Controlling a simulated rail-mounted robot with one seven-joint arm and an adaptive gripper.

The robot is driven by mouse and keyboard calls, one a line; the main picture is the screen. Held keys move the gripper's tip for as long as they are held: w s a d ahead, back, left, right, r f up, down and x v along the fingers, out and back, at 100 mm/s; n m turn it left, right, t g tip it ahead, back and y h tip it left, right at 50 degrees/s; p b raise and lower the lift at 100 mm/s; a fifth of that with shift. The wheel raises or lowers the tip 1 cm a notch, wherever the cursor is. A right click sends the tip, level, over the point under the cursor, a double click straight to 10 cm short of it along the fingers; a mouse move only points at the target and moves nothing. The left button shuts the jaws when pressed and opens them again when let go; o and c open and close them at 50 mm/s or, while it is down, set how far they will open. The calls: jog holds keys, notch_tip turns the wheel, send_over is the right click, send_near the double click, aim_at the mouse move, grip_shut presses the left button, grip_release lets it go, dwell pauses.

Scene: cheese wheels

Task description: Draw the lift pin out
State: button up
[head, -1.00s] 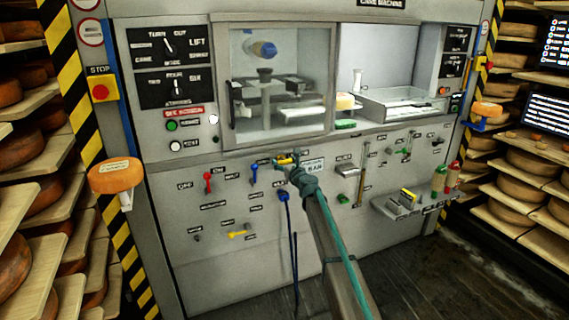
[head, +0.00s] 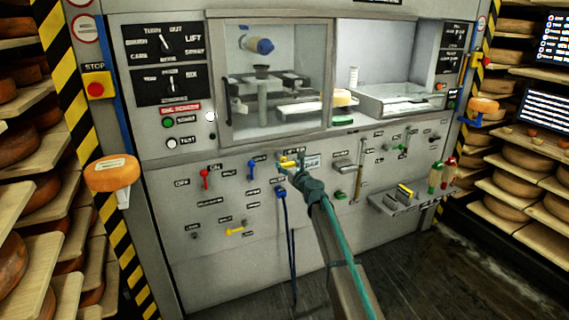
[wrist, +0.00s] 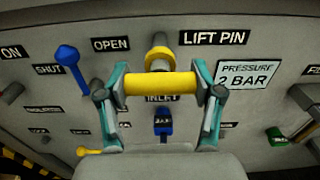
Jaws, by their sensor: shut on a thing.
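My gripper (wrist: 160,90) is shut on the pin's handle, with one teal finger at each end of the bar. In the head view the yellow handle (head: 288,162) shows small at the tip of my gripper (head: 290,166), in the middle of the grey panel. A grey length of stem shows between the handle and the collar.
A blue lever (wrist: 67,56) by the OPEN and SHUT labels is close on the left. A blue plug with a cord (wrist: 163,122) is below the pin. A "PRESSURE 2 BAR" sign (wrist: 247,74) is on the right. A glass-fronted chamber (head: 275,80) is above.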

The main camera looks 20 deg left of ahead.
jog(key=shift+s+d+f, duration=0.1)
jog(key=shift+s+d, duration=0.05)
jog(key=o, duration=1.7)
jog(key=v, duration=1.2)
